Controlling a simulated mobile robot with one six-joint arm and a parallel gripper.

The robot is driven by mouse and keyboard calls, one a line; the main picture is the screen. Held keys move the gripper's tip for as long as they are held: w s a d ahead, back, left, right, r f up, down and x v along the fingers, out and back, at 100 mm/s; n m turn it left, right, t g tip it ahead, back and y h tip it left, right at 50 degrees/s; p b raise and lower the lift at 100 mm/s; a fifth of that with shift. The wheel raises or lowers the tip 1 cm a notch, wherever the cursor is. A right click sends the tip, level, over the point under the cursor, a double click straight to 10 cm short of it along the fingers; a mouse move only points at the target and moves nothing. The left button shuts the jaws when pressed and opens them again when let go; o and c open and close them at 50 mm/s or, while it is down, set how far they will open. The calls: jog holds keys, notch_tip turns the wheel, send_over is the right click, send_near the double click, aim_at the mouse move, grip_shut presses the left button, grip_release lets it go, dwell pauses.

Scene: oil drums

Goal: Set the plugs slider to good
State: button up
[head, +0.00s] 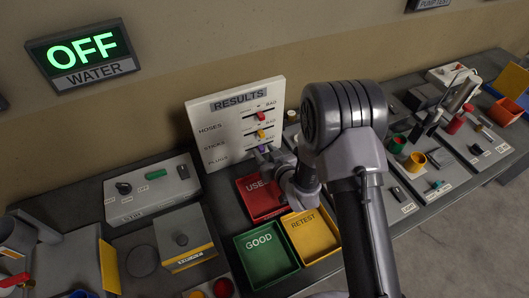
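The white RESULTS board (212,112) stands upright at the back of the bench. It has rows marked HOSES, STICKS and PLUGS. The plugs slider (262,148) is a purple knob on the lowest row, toward the right side. The red hoses slider (261,116) and yellow sticks slider (261,134) sit above it, also toward the right near BAD labels. My gripper (275,156) is close to the purple knob at the board's lower right. My arm hides part of it, so contact and finger opening cannot be made out.
Below the board are a red tray (259,212), a green GOOD tray (269,278) and a yellow RETEST tray (325,255). A grey switch box (150,205) stands to the left. Small fixtures crowd the right bench. A WATER sign (85,55) above reads OFF.

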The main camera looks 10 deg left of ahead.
grip_shut()
jog(key=shift+a, duration=0.1)
dwell(1.4)
